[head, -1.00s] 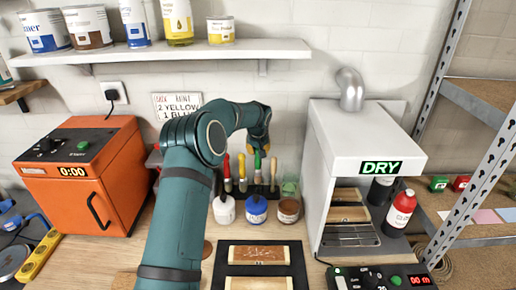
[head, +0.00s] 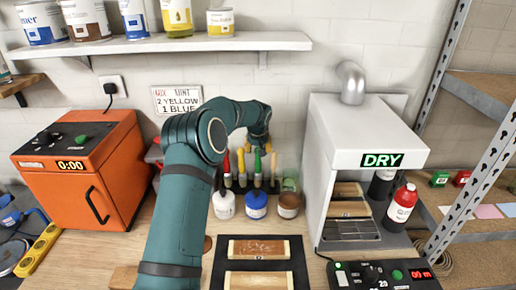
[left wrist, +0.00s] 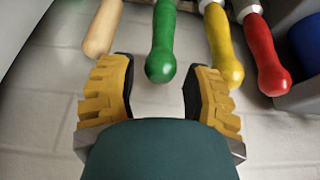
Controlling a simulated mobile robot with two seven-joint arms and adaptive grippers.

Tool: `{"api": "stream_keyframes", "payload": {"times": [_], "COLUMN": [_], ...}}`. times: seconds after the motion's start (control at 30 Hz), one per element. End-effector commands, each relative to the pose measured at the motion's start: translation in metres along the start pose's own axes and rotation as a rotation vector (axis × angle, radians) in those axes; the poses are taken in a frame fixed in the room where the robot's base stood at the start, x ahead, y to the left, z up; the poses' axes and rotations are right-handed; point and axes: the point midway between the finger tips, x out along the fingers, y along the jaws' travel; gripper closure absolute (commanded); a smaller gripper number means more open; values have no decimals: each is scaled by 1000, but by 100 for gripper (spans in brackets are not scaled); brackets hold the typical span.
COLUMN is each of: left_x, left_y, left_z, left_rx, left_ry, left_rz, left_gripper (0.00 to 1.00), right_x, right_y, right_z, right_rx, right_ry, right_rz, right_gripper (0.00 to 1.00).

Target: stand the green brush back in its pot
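The green brush (head: 258,165) hangs or stands upright in a row of brushes at the wall, between the yellow-handled brush (head: 241,165) and the plain wooden one (head: 274,170). My left gripper (head: 258,142) is just above its handle. In the left wrist view, the green handle (left wrist: 161,62) has its rounded end between the two spread yellow-and-black fingertips (left wrist: 160,80), with gaps on both sides. The gripper is open and holds nothing. The brush's bristles are hidden in the wrist view and unclear in the head view. My right gripper is not in view.
A red-handled brush (head: 227,168) stands at the row's left. White (head: 223,206), blue (head: 256,207) and brown (head: 289,206) jars stand in front. A tray with wooden boards (head: 215,277) lies nearer. The white DRY cabinet (head: 340,125) is at right, the orange box (head: 70,185) at left.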

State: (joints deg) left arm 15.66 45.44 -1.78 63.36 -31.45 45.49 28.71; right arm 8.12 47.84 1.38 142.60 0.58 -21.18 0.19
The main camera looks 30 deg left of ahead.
Motion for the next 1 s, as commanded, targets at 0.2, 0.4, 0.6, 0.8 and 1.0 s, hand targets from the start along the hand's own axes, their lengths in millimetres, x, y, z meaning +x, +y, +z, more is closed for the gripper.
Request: {"api": "stream_keyframes", "payload": {"times": [0.2, 0.4, 0.6, 0.8, 1.0], "left_x": [-6, -37, -79, -108, -120], "left_y": [0, 0, 0, 0, 0], "left_z": [0, -1, -1, 0, 0], "left_rx": [0, 1, 0, 0, 1], "left_ry": [1, 4, 3, 1, 0], "left_rz": [0, 1, 1, 0, 0], "left_gripper": [51, 51, 51, 51, 51], "right_x": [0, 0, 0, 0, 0], "right_y": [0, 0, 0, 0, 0], "right_z": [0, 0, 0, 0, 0], "right_rx": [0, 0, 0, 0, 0], "right_ry": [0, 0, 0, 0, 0], "right_rz": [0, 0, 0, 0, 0], "right_gripper": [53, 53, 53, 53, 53]}}
